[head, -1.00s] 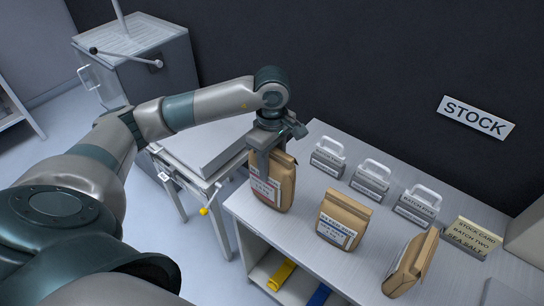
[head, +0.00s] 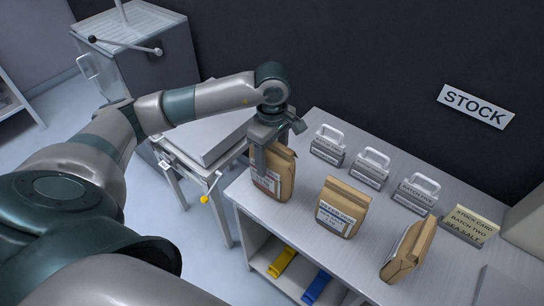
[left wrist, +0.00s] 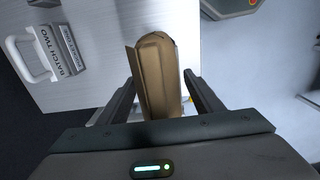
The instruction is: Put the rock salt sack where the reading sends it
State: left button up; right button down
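Three brown paper sacks stand on the grey stock bench (head: 300,222): a left sack with a red-edged label (head: 282,180), a middle sack with a blue-edged label (head: 342,208), and a right sack (head: 408,250) turned sideways. The sack labels are too small to read surely, so I cannot tell which is rock salt. My left gripper (head: 262,160) points down over the left sack. In the left wrist view its fingers (left wrist: 160,80) straddle that sack (left wrist: 158,75), open, with gaps beside it. My right gripper is out of view.
Several handled blocks (head: 415,195) line the bench's back; one reads BATCH FIVE. A stock card (head: 469,226) reads BATCH TWO SEA SALT. A STOCK sign (head: 475,106) hangs on the dark wall. A grey cabinet with a lever (head: 150,60) stands back left. Yellow (head: 282,262) and blue (head: 316,287) items lie below.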

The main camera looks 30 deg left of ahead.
pick_arm(q)
jog(key=shift+r, duration=0.15)
jog(key=shift+r, duration=0.3)
notch_tip(320, 180, up, 10)
jog(key=b, duration=0.3)
jog(key=shift+r+b, duration=0.35)
jog(key=shift+r, duration=0.25)
dwell(0.4)
